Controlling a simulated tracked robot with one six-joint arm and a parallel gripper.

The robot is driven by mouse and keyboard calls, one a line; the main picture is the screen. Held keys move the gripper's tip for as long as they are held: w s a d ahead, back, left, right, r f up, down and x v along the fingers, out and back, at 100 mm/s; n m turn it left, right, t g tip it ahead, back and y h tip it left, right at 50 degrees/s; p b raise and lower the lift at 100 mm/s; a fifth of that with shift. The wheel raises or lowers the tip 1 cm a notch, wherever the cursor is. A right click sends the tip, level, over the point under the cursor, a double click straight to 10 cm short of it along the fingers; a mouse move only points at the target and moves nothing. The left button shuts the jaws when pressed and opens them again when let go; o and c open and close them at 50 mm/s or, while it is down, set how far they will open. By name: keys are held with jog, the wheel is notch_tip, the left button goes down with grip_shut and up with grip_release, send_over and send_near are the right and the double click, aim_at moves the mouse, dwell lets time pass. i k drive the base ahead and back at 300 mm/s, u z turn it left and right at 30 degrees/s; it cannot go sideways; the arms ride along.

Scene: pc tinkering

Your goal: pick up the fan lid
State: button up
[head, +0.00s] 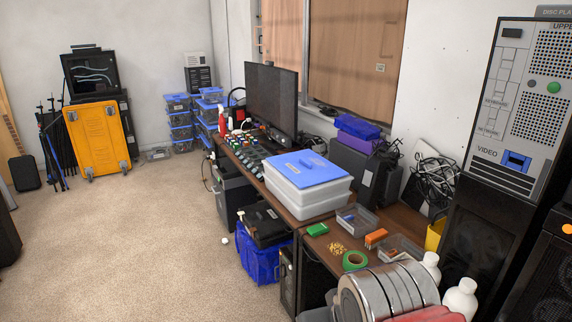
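I cannot make out a part that is clearly a fan lid in the head view. A flat blue lid (303,170) lies on a white storage box (309,200) on the desk; I cannot tell if it is the one named. My gripper is not in view.
The long brown desk (408,218) is crowded. It holds a black monitor (271,101), a green tape roll (355,260), small grey trays (357,218) and silver round tins (388,292). A tall grey rack (515,110) stands right. Blue bins (181,120) are stacked behind. The carpet (150,230) at left is largely clear.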

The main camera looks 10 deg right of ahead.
aim_at(305, 168)
jog(key=u, duration=0.35)
jog(key=i, duration=0.7)
jog(key=u, duration=0.4)
jog(key=i, duration=1.45)
jog(key=z, duration=0.75)
jog(key=i, duration=0.9)
jog(key=z, duration=0.4)
